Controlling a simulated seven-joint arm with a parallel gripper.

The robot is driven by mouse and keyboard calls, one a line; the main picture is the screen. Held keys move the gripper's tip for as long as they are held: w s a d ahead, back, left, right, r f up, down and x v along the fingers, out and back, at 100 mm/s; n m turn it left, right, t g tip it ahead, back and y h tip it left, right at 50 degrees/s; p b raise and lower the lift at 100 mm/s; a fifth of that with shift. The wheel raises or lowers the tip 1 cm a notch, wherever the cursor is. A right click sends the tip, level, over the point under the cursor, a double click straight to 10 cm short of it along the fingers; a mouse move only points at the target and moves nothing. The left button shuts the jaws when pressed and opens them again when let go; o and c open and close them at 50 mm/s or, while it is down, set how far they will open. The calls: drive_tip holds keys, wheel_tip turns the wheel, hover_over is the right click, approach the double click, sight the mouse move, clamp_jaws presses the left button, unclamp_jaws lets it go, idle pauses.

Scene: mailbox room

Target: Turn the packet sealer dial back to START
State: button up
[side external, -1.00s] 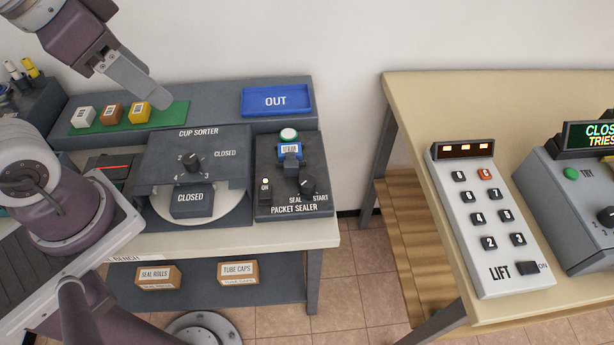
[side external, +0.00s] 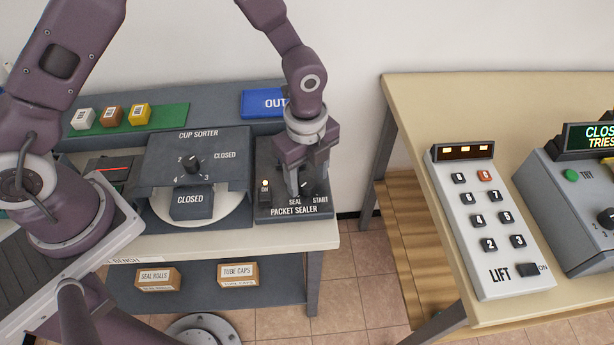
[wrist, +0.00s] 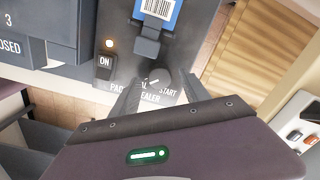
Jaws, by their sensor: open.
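The packet sealer (side external: 264,209) is a dark box at the right end of the bench. Its round black dial (side external: 307,188) sits near the front, above the SEAL and START labels. My gripper (side external: 299,190) is open, pointing down at the dial. In the wrist view the dial (wrist: 158,80) shows between the two separated fingers (wrist: 160,88). START is readable to the dial's right; SEAL is mostly hidden by a finger. I cannot tell where the dial points, or whether the fingers touch it.
The sealer's ON switch (side external: 265,190) is left of the dial, with a lit lamp. A blue packet with a barcode (wrist: 158,10) sits behind the dial. The cup sorter (side external: 198,150) stands to the left. The blue OUT tray (side external: 258,103) is behind, partly covered by my arm.

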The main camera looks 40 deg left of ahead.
drive_tip(key=shift+f, duration=0.5)
drive_tip(key=shift+c, duration=0.2)
clamp_jaws()
